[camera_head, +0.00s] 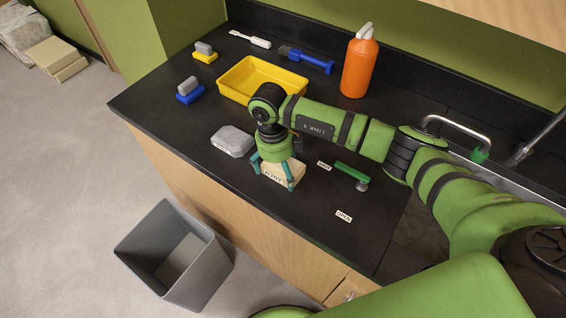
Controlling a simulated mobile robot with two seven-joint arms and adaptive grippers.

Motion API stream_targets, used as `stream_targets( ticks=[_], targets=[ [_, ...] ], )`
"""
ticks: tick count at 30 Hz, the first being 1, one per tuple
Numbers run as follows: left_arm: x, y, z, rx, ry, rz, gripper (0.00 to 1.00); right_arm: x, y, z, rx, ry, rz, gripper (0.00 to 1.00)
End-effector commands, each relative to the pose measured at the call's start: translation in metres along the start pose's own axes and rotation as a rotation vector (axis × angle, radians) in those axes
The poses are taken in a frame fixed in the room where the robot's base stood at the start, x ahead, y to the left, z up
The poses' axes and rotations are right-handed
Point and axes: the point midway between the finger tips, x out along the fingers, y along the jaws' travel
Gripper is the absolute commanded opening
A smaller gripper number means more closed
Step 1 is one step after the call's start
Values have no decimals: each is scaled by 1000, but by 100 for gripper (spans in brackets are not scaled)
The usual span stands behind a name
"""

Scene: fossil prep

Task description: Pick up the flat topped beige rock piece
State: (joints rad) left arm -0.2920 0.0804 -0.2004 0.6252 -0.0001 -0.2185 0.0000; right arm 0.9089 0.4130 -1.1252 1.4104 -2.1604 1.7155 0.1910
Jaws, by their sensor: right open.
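The flat topped beige rock piece (279,176) sits on the black countertop near its front edge, with dark lettering on its near side. My right gripper (273,172) points down over it, open, with its teal fingers on either side of the piece. I cannot tell whether the fingers touch it. The gripper's body hides part of the top of the piece. My left gripper is not in view.
A yellow tray (228,92), an orange bottle (359,68) and brushes stand behind. A grey bin (176,252) stands on the floor.

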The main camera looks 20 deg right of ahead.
Motion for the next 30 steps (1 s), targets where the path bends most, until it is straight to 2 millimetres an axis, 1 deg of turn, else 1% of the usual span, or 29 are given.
stream_targets(
  ticks=[1, 5, 6, 8, 9, 10, 11, 23, 26, 30],
  targets=[
    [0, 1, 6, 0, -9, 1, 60, 1, 0, 0, -1, 0, 0, 100],
    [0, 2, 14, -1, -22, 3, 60, 1, 0, 0, -1, 0, 0, 100],
    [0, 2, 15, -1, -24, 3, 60, 1, 0, 0, -1, 0, 0, 84],
    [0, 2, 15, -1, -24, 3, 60, 1, 0, 0, -1, 0, 0, 60],
    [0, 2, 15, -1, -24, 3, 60, 1, 0, 0, -1, 0, 0, 44],
    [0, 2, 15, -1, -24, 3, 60, 0, 0, 0, -1, 0, 0, 32],
    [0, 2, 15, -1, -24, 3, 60, 0, 0, 0, -1, 0, 0, 30],
    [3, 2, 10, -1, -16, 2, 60, -5, -1, 1, 0, -4, -1, 30],
    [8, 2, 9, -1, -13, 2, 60, -11, -1, 0, -2, -6, -2, 30],
    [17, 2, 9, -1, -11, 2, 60, -26, -1, -1, 0, -8, -3, 30]
  ],
)
